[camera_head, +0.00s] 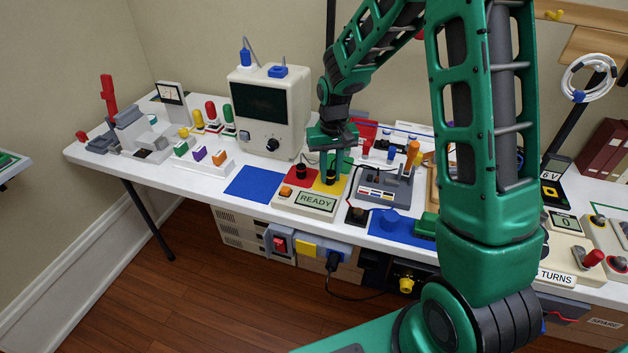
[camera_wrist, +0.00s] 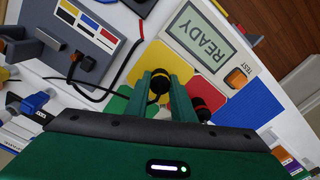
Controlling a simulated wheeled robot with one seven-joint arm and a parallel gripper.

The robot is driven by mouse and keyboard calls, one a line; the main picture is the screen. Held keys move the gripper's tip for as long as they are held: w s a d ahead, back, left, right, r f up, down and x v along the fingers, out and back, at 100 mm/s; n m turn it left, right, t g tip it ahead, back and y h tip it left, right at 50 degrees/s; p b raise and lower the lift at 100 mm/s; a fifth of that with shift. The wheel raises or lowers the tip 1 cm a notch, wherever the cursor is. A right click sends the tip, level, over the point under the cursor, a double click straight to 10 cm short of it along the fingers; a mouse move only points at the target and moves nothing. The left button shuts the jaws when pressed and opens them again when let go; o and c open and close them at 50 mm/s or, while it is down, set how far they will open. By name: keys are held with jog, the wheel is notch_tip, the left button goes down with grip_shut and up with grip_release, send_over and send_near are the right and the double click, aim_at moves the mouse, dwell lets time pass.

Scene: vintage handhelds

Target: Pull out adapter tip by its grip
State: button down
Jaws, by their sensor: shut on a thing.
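A black adapter tip with a yellow band (camera_wrist: 159,83) sits between my two green fingers in the wrist view, over the yellow pad (camera_wrist: 150,62) of the READY tester (camera_wrist: 212,42). My gripper (camera_wrist: 161,92) is shut on it. In the head view my gripper (camera_head: 331,166) reaches down to the black tip (camera_head: 331,177) at the tester's yellow pad. Whether the tip is still seated cannot be told. A second black tip with a red band (camera_wrist: 206,97) stands at the red pad, just beside my finger. It also shows in the head view (camera_head: 301,170).
A grey tray with coloured strips (camera_head: 383,186) and a black cable (camera_wrist: 92,88) lie beside the tester. A blue mat (camera_head: 253,183) lies bare to its left. The cream oscilloscope (camera_head: 270,108) stands close behind. An orange test button (camera_wrist: 236,77) is on the tester.

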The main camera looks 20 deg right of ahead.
aim_at(330, 172)
jog(key=shift+r, duration=0.85)
dwell(0.6)
jog(key=shift+r, duration=2.25)
